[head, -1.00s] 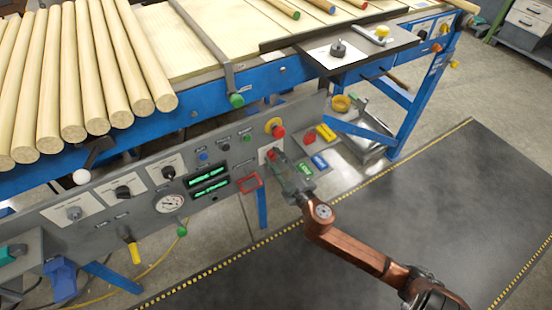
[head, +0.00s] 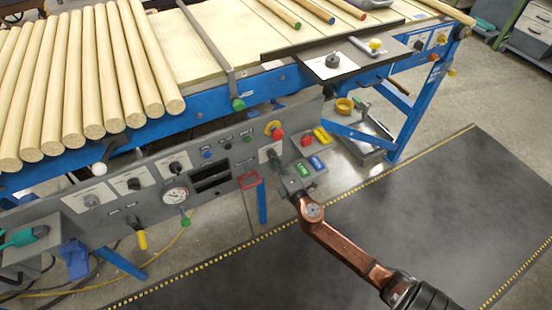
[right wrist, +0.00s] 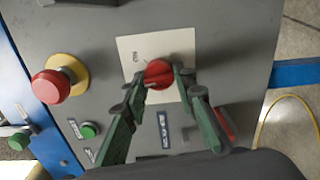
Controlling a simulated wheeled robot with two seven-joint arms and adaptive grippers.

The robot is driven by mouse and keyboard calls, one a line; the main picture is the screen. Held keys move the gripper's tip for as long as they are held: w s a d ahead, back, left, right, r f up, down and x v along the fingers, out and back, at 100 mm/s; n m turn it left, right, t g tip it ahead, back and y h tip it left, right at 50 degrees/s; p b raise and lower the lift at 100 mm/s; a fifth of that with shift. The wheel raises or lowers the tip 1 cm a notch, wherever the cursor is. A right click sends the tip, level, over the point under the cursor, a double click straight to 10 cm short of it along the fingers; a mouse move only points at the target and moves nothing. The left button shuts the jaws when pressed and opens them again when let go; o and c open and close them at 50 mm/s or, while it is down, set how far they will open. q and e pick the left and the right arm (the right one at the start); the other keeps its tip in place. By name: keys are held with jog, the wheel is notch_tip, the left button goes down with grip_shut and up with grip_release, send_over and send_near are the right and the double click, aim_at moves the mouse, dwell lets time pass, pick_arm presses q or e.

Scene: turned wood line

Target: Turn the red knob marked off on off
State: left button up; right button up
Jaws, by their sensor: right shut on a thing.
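The red knob (right wrist: 158,73) sits on a white plate (right wrist: 130,52) on the grey control panel. In the right wrist view my right gripper (right wrist: 162,80) has its two green fingers on either side of it, shut on it. The lettering on the plate is small and partly hidden, so I cannot read the knob's setting surely. In the head view the right gripper (head: 274,157) reaches up to the white plate (head: 266,150), and it mostly hides the knob. My left gripper is not in view.
A red mushroom button (right wrist: 50,86) on a yellow base and a green button (right wrist: 88,130) are near the fingers. The panel's displays (head: 211,178) are dark. Dark floor mat at right is clear.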

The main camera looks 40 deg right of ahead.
pick_arm(q)
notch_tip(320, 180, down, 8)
jog(key=p, duration=0.2)
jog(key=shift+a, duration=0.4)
pick_arm(e)
jog(key=shift+f+n, duration=0.15)
jog(key=shift+n, duration=1.7)
jog(key=shift+f+n, duration=0.1)
jog(key=shift+n, duration=1.75)
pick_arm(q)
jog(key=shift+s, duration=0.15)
pick_arm(e)
jog(key=o, duration=1.2)
jog(key=shift+r, duration=0.1)
jog(key=shift+c, duration=0.2)
jog(key=v, duration=1.2)
jog(key=shift+d, duration=0.1)
